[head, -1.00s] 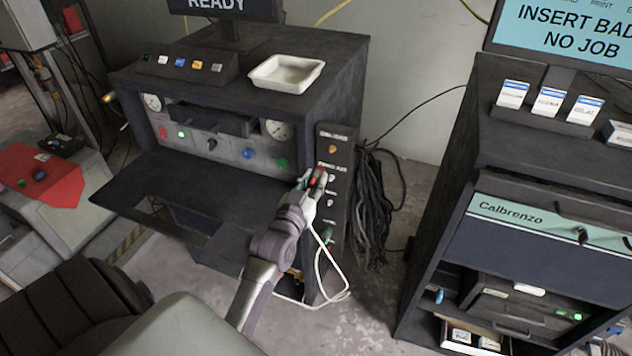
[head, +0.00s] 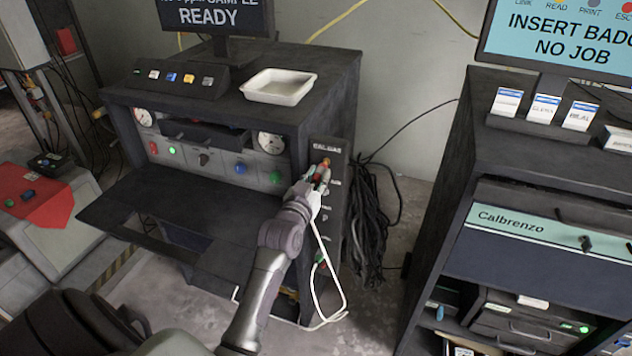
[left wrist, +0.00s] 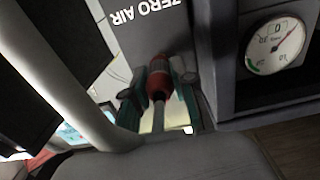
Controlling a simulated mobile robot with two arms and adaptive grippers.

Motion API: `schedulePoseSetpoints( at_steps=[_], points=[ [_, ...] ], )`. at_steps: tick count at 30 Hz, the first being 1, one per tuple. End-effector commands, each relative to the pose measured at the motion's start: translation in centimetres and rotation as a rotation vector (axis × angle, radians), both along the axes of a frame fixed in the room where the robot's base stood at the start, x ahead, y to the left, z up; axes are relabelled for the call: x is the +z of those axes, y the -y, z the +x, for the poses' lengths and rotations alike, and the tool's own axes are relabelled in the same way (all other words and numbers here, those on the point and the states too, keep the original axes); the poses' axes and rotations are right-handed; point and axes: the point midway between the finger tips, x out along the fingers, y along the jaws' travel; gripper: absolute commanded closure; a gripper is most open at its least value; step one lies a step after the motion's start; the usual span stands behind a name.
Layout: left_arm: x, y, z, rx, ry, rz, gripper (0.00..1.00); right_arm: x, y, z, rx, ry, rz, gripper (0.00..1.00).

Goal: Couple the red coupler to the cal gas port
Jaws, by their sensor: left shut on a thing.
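The red coupler (left wrist: 159,86) is held between the two fingers of my left gripper (left wrist: 160,92) in the left wrist view. In the head view my left gripper (head: 319,178) is at the upper part of the side port panel, just below the "CAL GAS" label (head: 327,148). A red-orange spot (head: 326,162) shows at its fingertips; coupler and cal gas port cannot be told apart there. The port is hidden in the wrist view, so I cannot tell whether the coupler touches it. A white hose (head: 318,250) hangs below the gripper. My right gripper is out of view.
The "ZERO AIR" label (left wrist: 150,16) shows upside down beside the coupler. More ports lie lower on the panel (head: 329,215). Dark cables (head: 372,220) hang to its right. A white tray (head: 280,86) sits on the bench top. A dark cabinet (head: 440,200) stands at right.

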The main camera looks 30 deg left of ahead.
Motion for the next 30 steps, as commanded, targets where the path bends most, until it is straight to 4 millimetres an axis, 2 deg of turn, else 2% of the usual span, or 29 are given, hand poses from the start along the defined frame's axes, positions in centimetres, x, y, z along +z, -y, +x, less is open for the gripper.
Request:
schedulePoseSetpoints(
  at_steps=[1, 30],
  points=[
    [0.51, -0.08, 0.06, 0.001, 0.01, 0.004, 1.0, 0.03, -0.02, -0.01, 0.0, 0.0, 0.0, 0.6],
    [0.7, 0.01, -0.1, -0.003, 0.007, 0.002, 1.0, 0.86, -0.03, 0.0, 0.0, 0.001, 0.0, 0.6]
  ],
)
